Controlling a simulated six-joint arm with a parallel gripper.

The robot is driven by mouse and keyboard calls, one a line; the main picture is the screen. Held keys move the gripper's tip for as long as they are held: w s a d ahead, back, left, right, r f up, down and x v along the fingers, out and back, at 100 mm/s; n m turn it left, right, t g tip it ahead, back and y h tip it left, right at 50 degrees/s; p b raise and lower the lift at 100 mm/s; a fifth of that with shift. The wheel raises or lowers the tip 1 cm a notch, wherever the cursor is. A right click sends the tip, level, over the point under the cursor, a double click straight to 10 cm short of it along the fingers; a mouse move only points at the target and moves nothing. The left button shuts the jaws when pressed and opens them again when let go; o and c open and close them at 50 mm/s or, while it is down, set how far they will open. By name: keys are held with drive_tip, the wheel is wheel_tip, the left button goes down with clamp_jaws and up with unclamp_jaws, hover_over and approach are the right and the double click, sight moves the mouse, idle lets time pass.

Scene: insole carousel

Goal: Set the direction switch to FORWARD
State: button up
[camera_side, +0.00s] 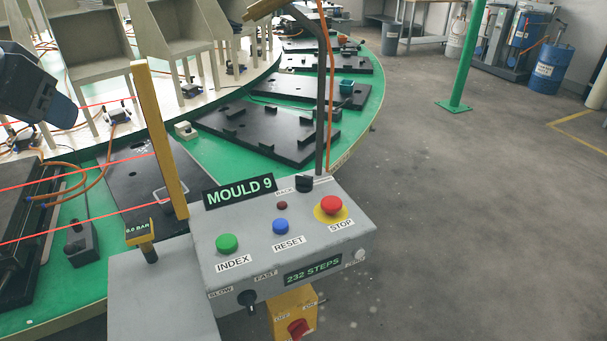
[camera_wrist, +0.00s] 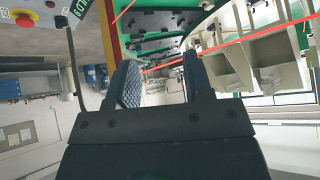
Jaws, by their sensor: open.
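The direction switch (camera_side: 304,184) is a small black knob at the back edge of the grey control box (camera_side: 213,262), in the side view. A small label reading BACK lies at its left and another label, too small to read, at its right. I cannot tell which way the knob points. My gripper (camera_wrist: 160,68) is open and empty in the wrist view, its two dark fingers apart. It is away from the box; a corner of the box with the red STOP button (camera_wrist: 23,18) shows at the upper left there. The switch is not clear in the wrist view.
The box also carries a green INDEX button (camera_side: 227,243), a blue RESET button (camera_side: 281,226) and a black SLOW/FAST knob (camera_side: 247,298). A yellow post (camera_side: 160,140) and a thin dark pole (camera_side: 321,110) rise beside it. The green carousel (camera_side: 240,155) holds black mould plates behind.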

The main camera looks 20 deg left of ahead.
drive_tip(key=shift+o, duration=1.4)
drive_tip(key=w+r+n+t+y, duration=0.1)
drive_tip(key=w+r, duration=0.5)
drive_tip(key=shift+w+d, duration=0.4)
drive_tip(key=shift+d, duration=0.05)
drive_tip(key=shift+o, duration=0.2)
drive_tip(key=w+d+r, duration=0.1)
drive_tip(key=w+d, duration=0.3)
drive_tip(key=w, duration=0.2)
drive_tip(key=shift+w+r+n, duration=0.15)
drive_tip(key=shift+w+n, duration=0.1)
drive_tip(key=shift+n, duration=0.05)
drive_tip(key=m+g+h, duration=0.3)
drive_tip(key=g, duration=0.1)
hover_over(304, 176)
drive_tip(key=s, duration=0.6)
wheel_tip(304, 176, down, 18)
drive_tip(key=x, duration=1.3)
drive_tip(key=shift+w+d+f, duration=0.1)
drive_tip(key=shift+w+f, duration=0.1)
drive_tip(key=shift+w, duration=0.15)
drive_tip(key=c, duration=0.9)
